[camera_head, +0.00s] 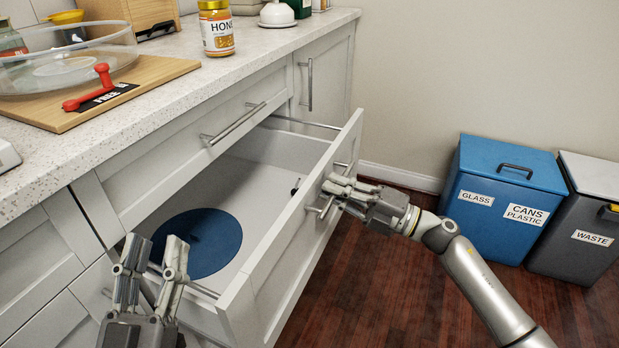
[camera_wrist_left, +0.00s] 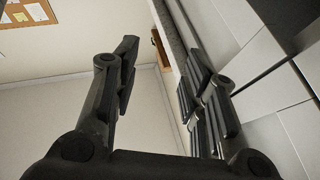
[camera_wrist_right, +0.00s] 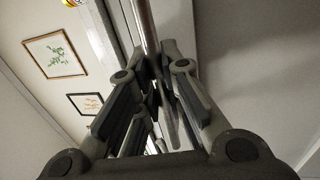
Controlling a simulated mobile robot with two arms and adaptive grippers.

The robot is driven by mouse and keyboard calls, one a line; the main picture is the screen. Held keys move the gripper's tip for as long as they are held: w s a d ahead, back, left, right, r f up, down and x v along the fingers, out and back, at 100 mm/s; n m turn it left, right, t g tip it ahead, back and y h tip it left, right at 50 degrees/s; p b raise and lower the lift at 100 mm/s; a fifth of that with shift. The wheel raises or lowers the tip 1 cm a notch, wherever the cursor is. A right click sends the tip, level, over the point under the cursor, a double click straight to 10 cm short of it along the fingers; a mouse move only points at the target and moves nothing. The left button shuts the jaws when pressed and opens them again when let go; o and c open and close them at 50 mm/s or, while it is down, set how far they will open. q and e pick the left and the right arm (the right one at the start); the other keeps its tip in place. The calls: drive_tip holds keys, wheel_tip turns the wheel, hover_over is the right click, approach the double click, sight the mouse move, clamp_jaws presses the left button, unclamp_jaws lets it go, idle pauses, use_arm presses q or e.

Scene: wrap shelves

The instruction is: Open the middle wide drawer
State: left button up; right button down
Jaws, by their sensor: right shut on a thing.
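The middle wide drawer (camera_head: 262,270) stands pulled out from the white cabinet, its inside showing in the head view. A round blue disc (camera_head: 215,243) and a small dark item (camera_head: 296,187) lie inside it. My right gripper (camera_head: 332,190) is at the drawer front, shut on its bar handle (camera_head: 323,207). In the right wrist view the metal bar (camera_wrist_right: 146,25) runs between the fingers. My left gripper (camera_head: 152,250) is open and empty, upright before the drawer's near side. Its spread fingers also show in the left wrist view (camera_wrist_left: 165,75).
Above is a shut drawer with a bar handle (camera_head: 233,124). The counter (camera_head: 160,105) holds a honey jar (camera_head: 216,28), a cutting board (camera_head: 160,72) and a glass dish (camera_head: 75,50). Blue (camera_head: 503,205) and grey (camera_head: 583,235) bins stand at right. Wooden floor (camera_head: 385,290) is clear before the drawer.

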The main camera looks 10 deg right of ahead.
use_arm(q)
drive_tip(key=f+g, duration=0.1)
drive_tip(key=w+f+g+y, duration=0.1)
drive_tip(key=f, duration=0.1)
drive_tip(key=shift+w+a+f+p, duration=0.1)
drive_tip(key=shift+f+p, duration=0.2)
drive_tip(key=shift+p, duration=0.05)
use_arm(e)
drive_tip(key=r+v, duration=0.3)
drive_tip(key=v, duration=1.4)
drive_tip(key=shift+s+d, duration=0.4)
drive_tip(key=c, duration=1.5)
unclamp_jaws()
drive_tip(key=shift+c, duration=0.2)
use_arm(q)
drive_tip(key=shift+r, duration=0.1)
use_arm(e)
drive_tip(key=v, duration=1.1)
drive_tip(key=shift+s+d, duration=0.2)
drive_tip(key=shift+d, duration=0.15)
drive_tip(key=shift+s+f, duration=0.1)
